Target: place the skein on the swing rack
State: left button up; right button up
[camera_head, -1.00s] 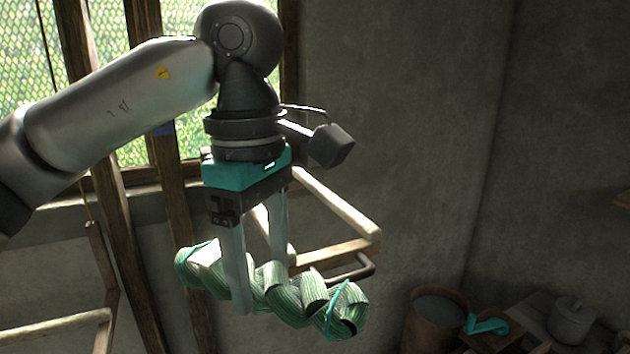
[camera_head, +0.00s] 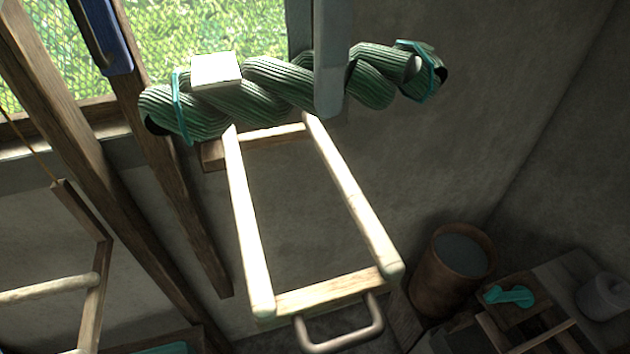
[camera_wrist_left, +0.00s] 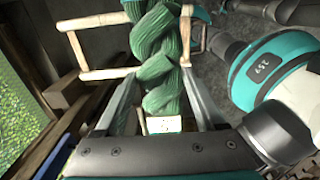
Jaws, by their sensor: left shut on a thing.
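The skein (camera_head: 275,82) is a twisted green hank with teal ties near both ends and a white tag. It lies roughly level across the top of the head view. My left gripper (camera_head: 318,80) is shut on it near its middle, one finger in front and one behind. The wrist view shows the skein (camera_wrist_left: 158,60) between the fingers. The swing rack (camera_head: 335,291) is a wooden frame with two pale rods and a dark handle at its near end. The skein appears just above the rack's far end; I cannot tell whether they touch. My right gripper is not in view.
Wooden posts (camera_head: 85,160) and a window stand at the left, with another pale-rod frame (camera_head: 45,288) at lower left. A brown bucket (camera_head: 460,255) and a bench with a teal object (camera_head: 508,295) are at lower right. The wall behind the rack is bare.

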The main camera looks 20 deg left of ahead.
pick_arm(q)
notch_tip(320, 180, down, 15)
jog(key=p, duration=0.1)
dwell(0.3)
jog(key=shift+w+f, duration=0.1)
jog(key=shift+f, duration=0.1)
jog(key=o, duration=1.5)
notch_tip(320, 180, up, 12)
jog(key=shift+r+b, duration=0.15)
jog(key=shift+b, duration=0.2)
